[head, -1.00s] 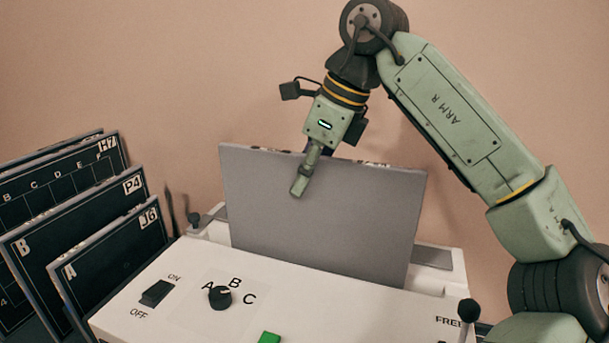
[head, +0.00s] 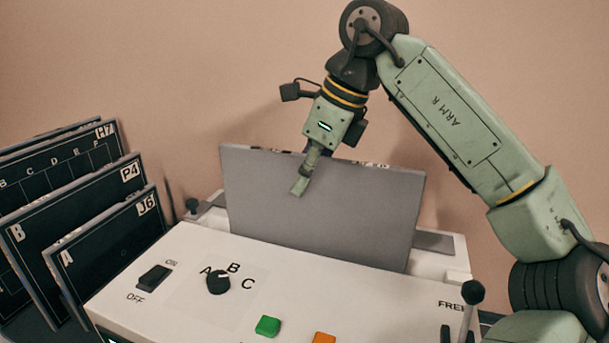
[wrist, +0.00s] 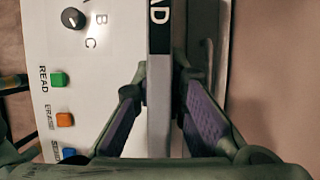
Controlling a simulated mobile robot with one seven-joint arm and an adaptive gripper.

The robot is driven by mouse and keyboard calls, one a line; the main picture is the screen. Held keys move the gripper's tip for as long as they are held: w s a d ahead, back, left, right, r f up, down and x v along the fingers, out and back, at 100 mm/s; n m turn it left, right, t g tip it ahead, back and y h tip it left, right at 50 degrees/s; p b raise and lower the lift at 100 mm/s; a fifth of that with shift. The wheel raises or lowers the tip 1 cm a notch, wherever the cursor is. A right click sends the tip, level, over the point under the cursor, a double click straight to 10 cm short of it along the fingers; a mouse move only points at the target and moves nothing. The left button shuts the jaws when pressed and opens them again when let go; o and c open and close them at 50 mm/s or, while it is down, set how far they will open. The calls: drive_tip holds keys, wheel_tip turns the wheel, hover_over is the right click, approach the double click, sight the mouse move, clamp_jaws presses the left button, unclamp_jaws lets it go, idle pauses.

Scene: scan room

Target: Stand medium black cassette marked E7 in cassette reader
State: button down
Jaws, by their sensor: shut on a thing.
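A large flat cassette (head: 325,225) stands nearly upright in the cassette reader (head: 190,260), its plain grey face towards the head camera. Its lower edge is hidden behind the reader's front part. I see no E7 mark on it. My gripper (head: 301,180) is shut on its top edge, near the middle. In the wrist view, my gripper (wrist: 158,78) has one finger on each side of the cassette's narrow edge (wrist: 158,105). A black label ending in "D" shows on that edge.
Several dark cassettes stand at left, marked J6 (head: 110,250), P4 (head: 75,225) and H7 (head: 60,170). The reader's top carries a dial (head: 218,282), an on/off switch (head: 154,278), a green button (head: 268,326) and an orange button (head: 324,338). A wall (head: 200,70) stands close behind.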

drive_tip(key=shift+f, duration=0.3)
drive_tip(key=c, duration=1.5)
unclamp_jaws()
drive_tip(key=shift+c, duration=0.2)
drive_tip(key=shift+f, duration=0.1)
drive_tip(key=v, duration=1.2)
wheel_tip(320, 180, up, 6)
drive_tip(key=p, duration=0.7)
